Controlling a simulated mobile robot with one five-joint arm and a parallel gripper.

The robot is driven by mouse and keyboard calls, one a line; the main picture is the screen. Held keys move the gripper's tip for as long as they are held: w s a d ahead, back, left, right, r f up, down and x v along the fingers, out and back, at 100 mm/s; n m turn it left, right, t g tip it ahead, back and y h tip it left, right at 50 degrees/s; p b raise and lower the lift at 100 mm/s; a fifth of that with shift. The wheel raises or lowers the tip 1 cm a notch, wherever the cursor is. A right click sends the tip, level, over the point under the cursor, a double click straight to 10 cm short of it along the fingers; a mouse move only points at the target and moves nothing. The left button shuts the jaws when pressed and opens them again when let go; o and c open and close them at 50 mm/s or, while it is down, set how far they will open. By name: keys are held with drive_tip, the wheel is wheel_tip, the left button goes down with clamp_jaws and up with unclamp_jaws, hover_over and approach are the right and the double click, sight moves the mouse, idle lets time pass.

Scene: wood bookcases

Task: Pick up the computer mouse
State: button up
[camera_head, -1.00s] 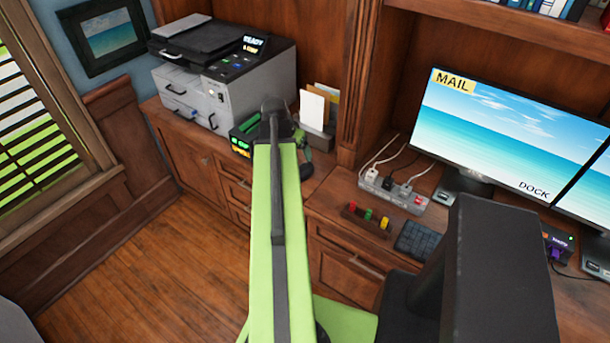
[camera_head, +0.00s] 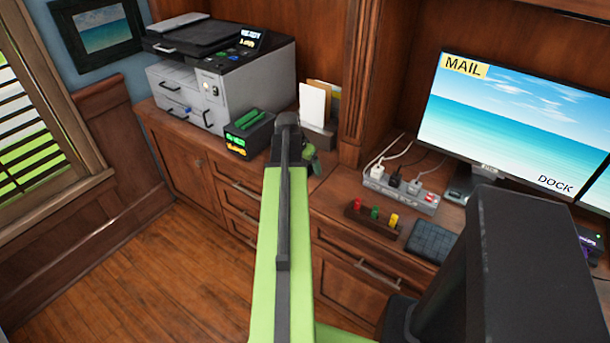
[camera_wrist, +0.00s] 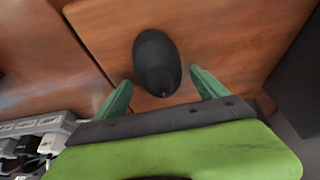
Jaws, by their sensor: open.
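A black computer mouse (camera_wrist: 157,62) lies on the wooden desktop in the wrist view. My gripper (camera_wrist: 160,92) is open, with its two green fingers apart. The mouse shows just beyond and between the fingertips, with its lower end close to the left finger. I cannot tell whether a finger touches it. In the head view, my gripper (camera_head: 309,152) shows only partly at the end of my green arm, over the counter. The mouse is hidden there behind my arm.
A white power strip (camera_head: 400,192) with plugs lies on the desk. A small tray (camera_head: 371,218) with coloured pieces and a dark keyboard (camera_head: 432,241) are in front of it. A letter holder (camera_head: 317,135), a battery charger (camera_head: 250,134) and a printer (camera_head: 222,85) stand to the left.

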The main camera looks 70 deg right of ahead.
drive_tip(key=shift+r, duration=0.1)
drive_tip(key=shift+c, duration=0.3)
drive_tip(key=c, duration=1.4)
drive_tip(key=shift+r, duration=0.1)
drive_tip(key=shift+c, duration=0.2)
wheel_tip(320, 180, up, 10)
drive_tip(key=p, duration=1)
